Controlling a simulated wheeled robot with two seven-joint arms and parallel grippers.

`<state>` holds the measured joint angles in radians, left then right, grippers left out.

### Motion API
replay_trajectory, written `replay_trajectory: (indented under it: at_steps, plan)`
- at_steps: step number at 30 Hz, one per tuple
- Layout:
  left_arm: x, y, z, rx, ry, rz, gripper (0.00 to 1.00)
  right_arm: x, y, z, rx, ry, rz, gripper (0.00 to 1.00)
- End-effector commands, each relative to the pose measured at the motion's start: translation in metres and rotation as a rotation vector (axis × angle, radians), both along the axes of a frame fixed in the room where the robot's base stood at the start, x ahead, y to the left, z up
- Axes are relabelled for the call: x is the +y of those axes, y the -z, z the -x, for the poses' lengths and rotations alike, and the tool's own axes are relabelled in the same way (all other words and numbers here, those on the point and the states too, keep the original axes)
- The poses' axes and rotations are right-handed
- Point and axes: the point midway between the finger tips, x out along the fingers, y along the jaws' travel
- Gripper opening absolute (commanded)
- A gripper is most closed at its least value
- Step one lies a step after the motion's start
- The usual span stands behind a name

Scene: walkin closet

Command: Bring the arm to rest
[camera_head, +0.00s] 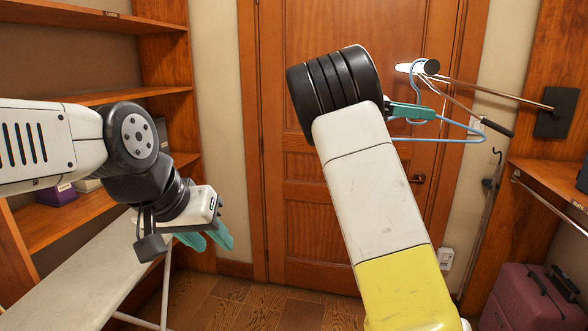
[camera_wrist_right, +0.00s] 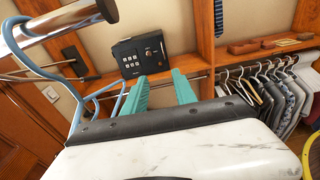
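My right gripper (camera_head: 412,112) is up in front of the wooden door, beside a light-blue hanger (camera_head: 460,141). In the right wrist view the two teal fingers (camera_wrist_right: 160,92) stand apart with nothing visible between them. The hanger (camera_wrist_right: 72,88) is to the left of the fingers there and hangs on a metal rod (camera_wrist_right: 70,19); whether it touches a finger I cannot tell. My left gripper (camera_head: 206,238) is low at the left, beside the ironing board, its teal fingers apart and empty.
An ironing board (camera_head: 85,262) stands below my left arm, in front of wooden shelves (camera_head: 75,217). A wooden door (camera_head: 300,205) is behind. A maroon suitcase (camera_head: 522,300) stands at lower right.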

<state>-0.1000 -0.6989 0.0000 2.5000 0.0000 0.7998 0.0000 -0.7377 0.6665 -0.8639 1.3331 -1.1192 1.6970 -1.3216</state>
Motion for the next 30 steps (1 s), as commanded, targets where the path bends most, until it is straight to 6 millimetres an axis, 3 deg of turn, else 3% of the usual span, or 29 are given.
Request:
replay_trajectory:
  at_steps: [8, 13, 18, 20, 24, 30]
  plan:
    - [0.0, 0.0, 0.0, -0.001, 0.0, 0.0, 0.36, -0.03, 0.036, 0.017, -0.083, 0.003, -0.169, 0.33]
    - [0.0, 0.0, 0.0, -0.001, 0.0, 0.0, 0.36, -0.047, 0.071, 0.035, -0.183, 0.017, -0.335, 0.33]
    - [0.0, 0.0, 0.0, -0.001, 0.0, 0.0, 0.36, -0.051, 0.114, 0.063, -0.349, 0.06, -0.563, 0.33]
    - [0.0, 0.0, 0.0, -0.001, 0.0, 0.0, 0.36, -0.046, 0.131, 0.077, -0.436, 0.09, -0.668, 0.33]
    - [0.0, 0.0, 0.0, -0.001, 0.0, 0.0, 0.36, -0.013, 0.162, 0.116, -0.677, 0.198, -0.928, 0.33]
    - [0.0, 0.0, 0.0, -0.001, 0.0, 0.0, 0.36, 0.055, 0.172, 0.171, -1.026, 0.414, -1.23, 0.33]
